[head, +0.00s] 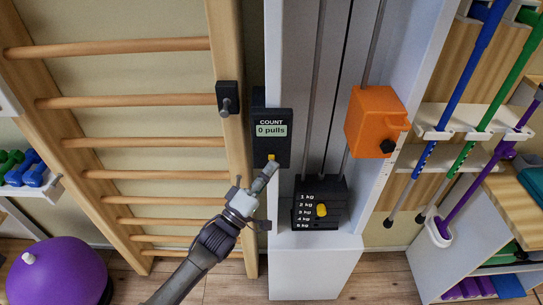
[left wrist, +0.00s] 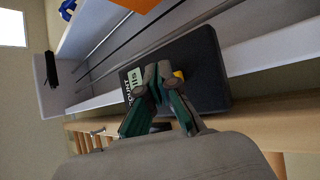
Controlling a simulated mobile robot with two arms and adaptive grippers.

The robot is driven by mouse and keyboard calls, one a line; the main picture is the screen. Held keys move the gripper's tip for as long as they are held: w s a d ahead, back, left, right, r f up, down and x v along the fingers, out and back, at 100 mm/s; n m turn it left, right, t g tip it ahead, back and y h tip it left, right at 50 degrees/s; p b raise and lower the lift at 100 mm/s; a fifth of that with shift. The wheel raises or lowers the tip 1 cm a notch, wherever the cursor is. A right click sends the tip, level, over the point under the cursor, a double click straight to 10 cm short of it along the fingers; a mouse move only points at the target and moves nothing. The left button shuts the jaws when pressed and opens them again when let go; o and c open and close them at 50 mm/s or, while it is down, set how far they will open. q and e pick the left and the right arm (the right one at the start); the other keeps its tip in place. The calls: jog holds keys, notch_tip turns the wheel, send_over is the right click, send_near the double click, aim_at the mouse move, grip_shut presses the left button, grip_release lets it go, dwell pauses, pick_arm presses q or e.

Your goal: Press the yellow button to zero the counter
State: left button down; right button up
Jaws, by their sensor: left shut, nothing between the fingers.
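The black counter box (head: 284,118) is fixed to the left side of the white pulley column, and its display (head: 271,130) reads "0 pulls". The yellow button (head: 271,157) sits low on the counter's face. My left gripper (head: 268,169) is shut and empty, its fingertips just below the button. In the left wrist view, the counter (left wrist: 209,68) lies tilted behind my fingers (left wrist: 158,72), which cover part of its face and display. The yellow button (left wrist: 178,74) shows right beside the fingertips; I cannot tell whether they touch it. My right gripper is not in view.
Wooden wall bars (head: 140,103) stand close on the left, with a dark knob bracket (head: 228,98) on their post. A weight stack (head: 320,205) sits low in the column. An orange box (head: 375,122) juts out at the right. A purple ball (head: 58,272) lies lower left.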

pick_arm(q)
jog(key=shift+s, duration=0.3)
jog(key=s+p, duration=0.2)
jog(key=s, duration=0.3)
dwell(0.4)
jog(key=shift+w, duration=0.1)
dwell(0.4)
